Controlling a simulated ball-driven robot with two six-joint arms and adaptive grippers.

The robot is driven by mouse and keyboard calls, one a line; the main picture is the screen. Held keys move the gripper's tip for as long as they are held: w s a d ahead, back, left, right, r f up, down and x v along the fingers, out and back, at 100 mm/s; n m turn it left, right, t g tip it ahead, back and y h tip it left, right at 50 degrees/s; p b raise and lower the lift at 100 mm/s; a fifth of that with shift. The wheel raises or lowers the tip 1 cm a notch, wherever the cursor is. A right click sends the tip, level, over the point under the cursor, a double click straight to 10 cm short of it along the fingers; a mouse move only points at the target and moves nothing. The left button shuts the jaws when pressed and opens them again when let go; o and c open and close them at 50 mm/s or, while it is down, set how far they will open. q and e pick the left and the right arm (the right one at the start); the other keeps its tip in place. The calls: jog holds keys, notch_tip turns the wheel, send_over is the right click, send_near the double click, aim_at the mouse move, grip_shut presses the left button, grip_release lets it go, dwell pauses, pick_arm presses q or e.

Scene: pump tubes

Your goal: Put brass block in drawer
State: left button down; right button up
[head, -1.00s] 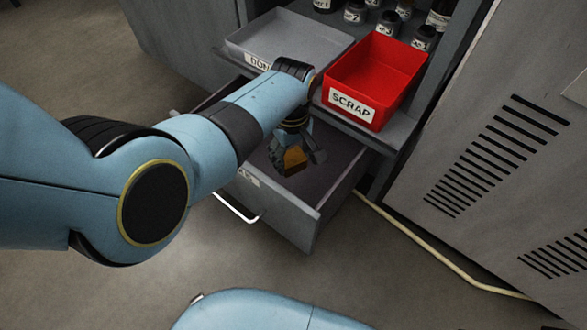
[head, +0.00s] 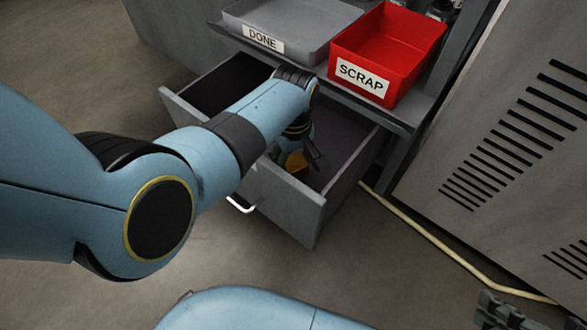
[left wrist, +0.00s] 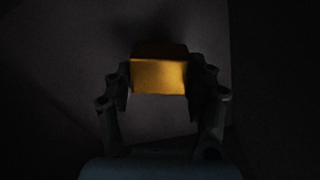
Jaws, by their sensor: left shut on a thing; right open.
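The brass block (head: 295,161) is held in my left gripper (head: 307,160), inside the open drawer (head: 290,208). In the left wrist view the block (left wrist: 158,76) sits between the two fingers of my left gripper (left wrist: 160,88), with dark surface behind it. I cannot tell whether the block touches the drawer floor. The drawer is pulled well out, and my left arm hides part of its front and inside. My right gripper (head: 500,312) shows only partly at the bottom right corner, open and away from the drawer.
A grey DONE tray (head: 262,38) and a red SCRAP bin (head: 362,78) stand on the shelf above the drawer. A vented grey cabinet (head: 480,130) stands to the right. A pale cable (head: 430,238) runs along the floor.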

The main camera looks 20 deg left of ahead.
aim_at(293, 163)
pick_arm(q)
notch_tip(293, 163, down, 2)
jog(key=shift+f+b, duration=0.25)
jog(key=shift+b, duration=0.65)
jog(key=shift+f+b, duration=0.3)
pick_arm(e)
notch_tip(293, 163, down, 3)
jog(key=t, duration=0.3)
jog(key=shift+s+a+f, duration=0.1)
jog(key=shift+s+a, duration=0.05)
pick_arm(q)
jog(key=shift+f, duration=0.15)
jog(key=shift+c, duration=2.2)
grip_release()
pick_arm(e)
jog(key=shift+t, duration=0.3)
